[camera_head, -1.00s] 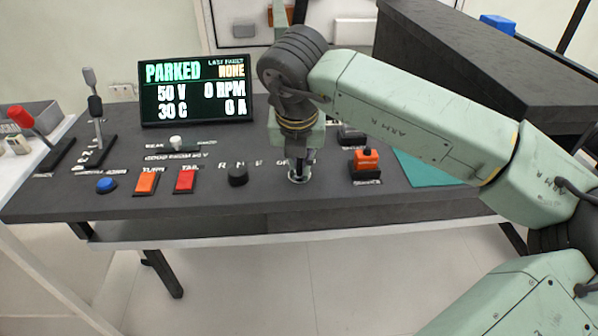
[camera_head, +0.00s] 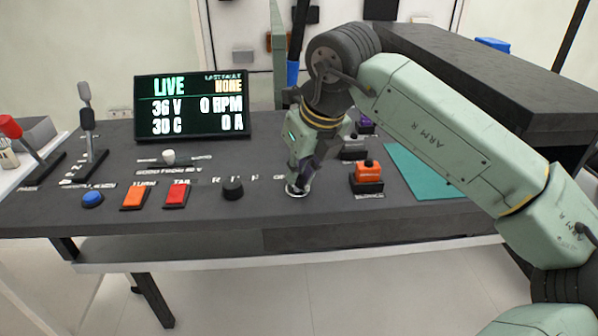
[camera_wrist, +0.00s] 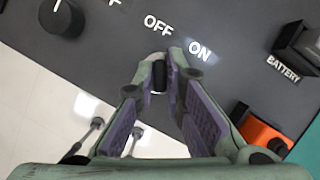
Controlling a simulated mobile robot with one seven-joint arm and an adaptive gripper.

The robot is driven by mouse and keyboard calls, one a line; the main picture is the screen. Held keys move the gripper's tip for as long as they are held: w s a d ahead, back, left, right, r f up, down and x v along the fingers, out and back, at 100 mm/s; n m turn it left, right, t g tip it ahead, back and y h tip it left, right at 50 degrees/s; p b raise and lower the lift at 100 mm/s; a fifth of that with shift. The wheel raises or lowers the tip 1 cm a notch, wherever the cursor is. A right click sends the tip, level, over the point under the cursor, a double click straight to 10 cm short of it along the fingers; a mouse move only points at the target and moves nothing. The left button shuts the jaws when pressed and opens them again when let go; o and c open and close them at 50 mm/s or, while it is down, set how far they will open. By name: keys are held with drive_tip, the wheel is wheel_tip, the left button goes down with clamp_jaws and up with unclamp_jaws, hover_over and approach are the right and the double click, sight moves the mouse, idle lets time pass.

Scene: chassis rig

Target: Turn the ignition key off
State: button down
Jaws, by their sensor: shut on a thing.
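The ignition key (camera_wrist: 159,76) is a small dark piece on a pale round base at the panel's front, by the OFF and ON labels. In the head view, its round base (camera_head: 297,191) shows under the fingertips. My gripper (camera_head: 299,183) points down at it and leans, its tips lower left of the wrist. In the wrist view, the fingertips (camera_wrist: 161,84) are shut on the key, one on each side. The key's exact angle is partly hidden by the fingers. The display (camera_head: 193,107) reads LIVE, 36 V, 0 RPM, 30 C, 0 A.
A black knob (camera_head: 233,190) stands left of the key. Red (camera_head: 177,194) and orange (camera_head: 135,196) rockers, a blue button (camera_head: 92,199) and levers are further left. A teal mat (camera_head: 425,175) lies at right.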

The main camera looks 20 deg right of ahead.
idle(0.5)
drive_tip(key=c, duration=1.7)
unclamp_jaws()
drive_tip(key=shift+o, duration=0.2)
drive_tip(key=v, duration=1.2)
drive_tip(key=shift+s+d+f, duration=0.1)
drive_tip(key=shift+s, duration=0.05)
